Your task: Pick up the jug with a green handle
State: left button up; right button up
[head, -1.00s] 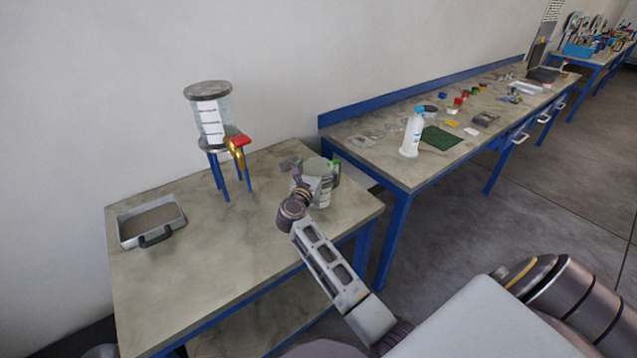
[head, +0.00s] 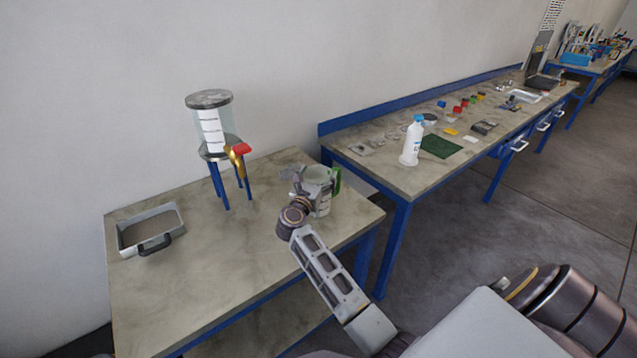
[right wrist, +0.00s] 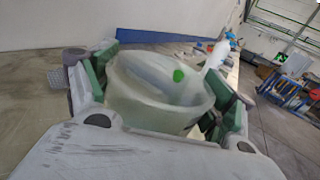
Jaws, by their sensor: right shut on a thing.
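The jug (head: 323,204) is a clear vessel with pale markings and a green handle (head: 337,181) on its right side. It is upright at the right end of the near table. My right gripper (head: 310,184) reaches it from the left and front and is shut on its body, away from the handle. In the right wrist view the jug (right wrist: 150,108) sits between the two green-padded fingers, its open rim showing. A green spot shows at the jug there. Whether its base touches the table I cannot tell. My left gripper is not in view.
A grey tray (head: 128,248) with a dark handle lies at the left. The longer bench at right holds a white bottle (head: 411,147). The table front is clear.

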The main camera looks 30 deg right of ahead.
jog(key=shift+r, duration=0.7)
notch_tip(320, 180, up, 8)
jog(key=shift+f, duration=0.2)
jog(key=shift+r, duration=0.4)
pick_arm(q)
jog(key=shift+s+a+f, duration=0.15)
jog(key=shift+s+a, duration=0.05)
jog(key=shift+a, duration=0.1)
pick_arm(e)
jog(key=shift+r, duration=0.1)
